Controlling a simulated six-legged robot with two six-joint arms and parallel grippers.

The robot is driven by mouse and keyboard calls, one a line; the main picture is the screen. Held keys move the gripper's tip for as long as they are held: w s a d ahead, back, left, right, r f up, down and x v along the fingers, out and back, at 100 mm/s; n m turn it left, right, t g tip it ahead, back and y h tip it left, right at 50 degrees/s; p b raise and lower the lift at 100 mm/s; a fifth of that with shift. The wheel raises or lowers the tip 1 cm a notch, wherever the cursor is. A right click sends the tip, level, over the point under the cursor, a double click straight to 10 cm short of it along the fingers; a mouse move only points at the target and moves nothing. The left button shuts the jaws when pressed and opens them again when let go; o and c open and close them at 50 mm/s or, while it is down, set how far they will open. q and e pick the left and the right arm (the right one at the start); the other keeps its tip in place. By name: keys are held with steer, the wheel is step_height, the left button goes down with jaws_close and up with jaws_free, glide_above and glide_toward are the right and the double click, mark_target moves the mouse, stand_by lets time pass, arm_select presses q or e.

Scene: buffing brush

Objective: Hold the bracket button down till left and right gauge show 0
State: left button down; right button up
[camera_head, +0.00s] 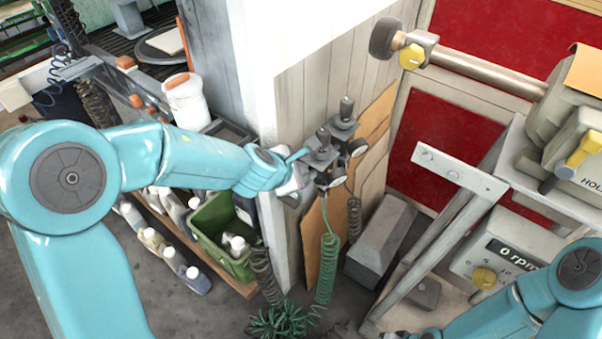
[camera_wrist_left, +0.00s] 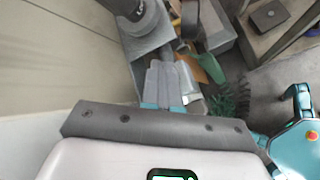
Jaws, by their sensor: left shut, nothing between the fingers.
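The bracket (camera_head: 322,158) is a grey fitting on the corner of the wooden wall, with two dark knobbed regulators. The left gauge (camera_head: 337,176) and right gauge (camera_head: 357,148) are small dark round dials below them; their readings are too small to tell. I cannot make out the button. My left gripper (camera_head: 303,157) is shut and empty, its tips at the left side of the bracket; touching or apart, I cannot tell. In the left wrist view its fingers (camera_wrist_left: 168,80) point at the grey bracket (camera_wrist_left: 145,45). My right gripper is cut off at the bottom edge.
Coiled green hose (camera_head: 328,270) hangs below the bracket. A green crate (camera_head: 222,238) and several bottles stand on the left. The buffing machine's control box (camera_head: 505,255), reading 0 rpm, and its steel frame (camera_head: 440,235) are on the right. A grey block (camera_head: 380,243) stands between.

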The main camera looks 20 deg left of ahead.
arm_select(q)
steer(key=shift+r+p, duration=0.45)
steer(key=shift+r, duration=0.3)
step_height(320, 180, up, 5)
steer(key=p, duration=0.5)
steer(key=shift+f, duration=0.1)
